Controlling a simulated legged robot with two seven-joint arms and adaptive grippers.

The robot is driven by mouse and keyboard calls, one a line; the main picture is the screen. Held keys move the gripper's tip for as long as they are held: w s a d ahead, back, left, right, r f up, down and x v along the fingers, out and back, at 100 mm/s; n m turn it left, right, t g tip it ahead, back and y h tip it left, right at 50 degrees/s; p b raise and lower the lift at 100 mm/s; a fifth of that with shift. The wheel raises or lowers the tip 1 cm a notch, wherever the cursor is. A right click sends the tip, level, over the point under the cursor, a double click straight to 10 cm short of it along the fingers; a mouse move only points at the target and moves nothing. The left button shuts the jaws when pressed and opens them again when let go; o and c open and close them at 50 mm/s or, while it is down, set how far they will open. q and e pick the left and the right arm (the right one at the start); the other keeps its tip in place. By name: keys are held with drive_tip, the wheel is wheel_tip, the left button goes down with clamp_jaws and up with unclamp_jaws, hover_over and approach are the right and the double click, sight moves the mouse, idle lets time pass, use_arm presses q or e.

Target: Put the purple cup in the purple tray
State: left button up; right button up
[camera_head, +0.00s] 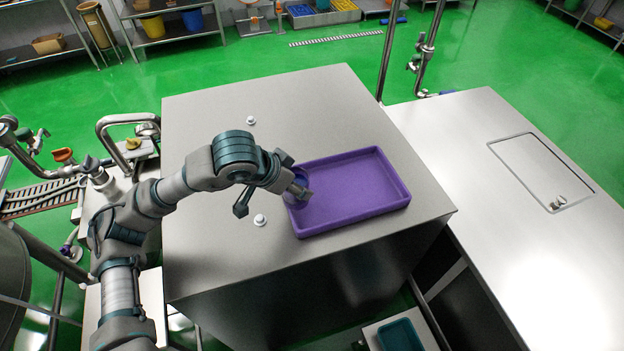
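The purple tray (376,181) lies on the steel table top, near its right side. The purple cup (296,203) is at the tray's left end, partly hidden by my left gripper. Cup and tray are nearly the same colour, so I cannot tell whether the cup rests on the tray floor or is held just above it. My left gripper (295,181) reaches in from the left and is at the cup, with a grey finger across it. Its finger gap is not clear enough to tell open from shut. My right gripper is not in view.
Two small white knobs stand on the steel table (215,255), one near the tray's left side (260,220) and one farther back (251,120). A lower steel counter (470,145) is at the right. A teal bin (400,336) sits below the front edge.

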sight(304, 180)
use_arm(q)
drive_tip(key=w+d, duration=0.3)
drive_tip(key=shift+w+f, duration=0.15)
drive_tip(key=shift+w, duration=0.15)
drive_tip(key=shift+f+p, duration=0.15)
drive_tip(key=shift+p, duration=0.15)
wheel_tip(304, 180, down, 3)
drive_tip(key=shift+a+f, duration=0.1)
drive_tip(key=shift+a, duration=0.1)
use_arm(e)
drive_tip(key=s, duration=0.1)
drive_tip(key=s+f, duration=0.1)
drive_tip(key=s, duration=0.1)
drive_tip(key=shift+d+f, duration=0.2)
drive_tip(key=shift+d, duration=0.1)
use_arm(q)
drive_tip(key=shift+f, duration=0.1)
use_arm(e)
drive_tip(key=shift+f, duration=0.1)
use_arm(q)
drive_tip(key=o, duration=1.4)
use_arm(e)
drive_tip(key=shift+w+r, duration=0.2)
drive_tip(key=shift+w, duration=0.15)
